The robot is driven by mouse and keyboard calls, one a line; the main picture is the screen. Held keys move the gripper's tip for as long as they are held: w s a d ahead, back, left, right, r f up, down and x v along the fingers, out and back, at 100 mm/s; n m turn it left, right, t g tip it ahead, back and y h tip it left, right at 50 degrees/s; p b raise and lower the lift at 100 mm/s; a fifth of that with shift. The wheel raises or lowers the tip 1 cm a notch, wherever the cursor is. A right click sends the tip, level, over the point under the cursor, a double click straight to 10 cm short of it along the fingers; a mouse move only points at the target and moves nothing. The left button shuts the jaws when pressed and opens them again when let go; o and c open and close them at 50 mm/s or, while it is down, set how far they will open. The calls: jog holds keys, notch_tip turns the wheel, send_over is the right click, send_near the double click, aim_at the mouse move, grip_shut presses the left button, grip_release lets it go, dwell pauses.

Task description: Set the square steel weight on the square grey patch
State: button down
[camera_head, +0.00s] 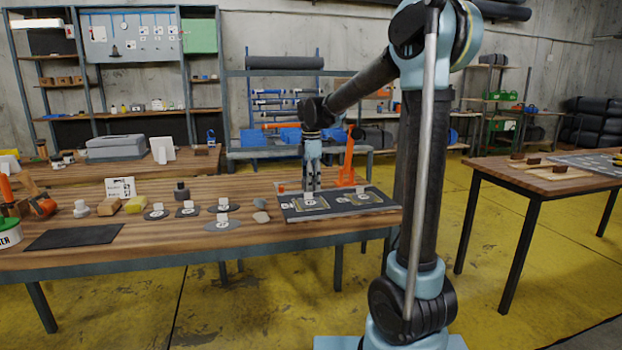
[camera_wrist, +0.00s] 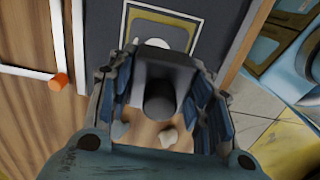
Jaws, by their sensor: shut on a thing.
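My gripper (camera_head: 312,186) is low over the dark board (camera_head: 290,215) at the right end of the workbench. In the wrist view my gripper (camera_wrist: 163,105) is shut on a dark grey steel weight (camera_wrist: 165,70) with a square block and a round dark knob. Beyond the weight, a yellow-framed panel (camera_wrist: 190,18) with a pale shape shows on the board, partly hidden by the weight. The head view shows two framed patches, the left patch (camera_head: 311,203) just under my gripper and the right patch (camera_head: 363,198). I cannot tell whether the weight touches the board.
Several flat grey pieces with white tags, one of them a grey oval (camera_head: 222,225), lie left of the board. A black mat (camera_head: 75,237) lies farther left. An orange upright tool (camera_head: 347,165) stands behind the board. Another table (camera_head: 540,178) stands at right.

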aim_at(311, 203)
jog(key=shift+f, duration=1.6)
jog(key=shift+s+f, duration=0.15)
jog(key=shift+f, duration=0.3)
jog(key=shift+s+d+f, duration=0.1)
jog(key=shift+s+f, duration=0.15)
jog(key=shift+s, duration=0.05)
jog(key=shift+w+f, duration=0.25)
jog(key=shift+f, duration=0.05)
jog(key=c, duration=0.8)
grip_release()
jog(key=shift+w+f, duration=0.15)
jog(key=shift+w, duration=0.2)
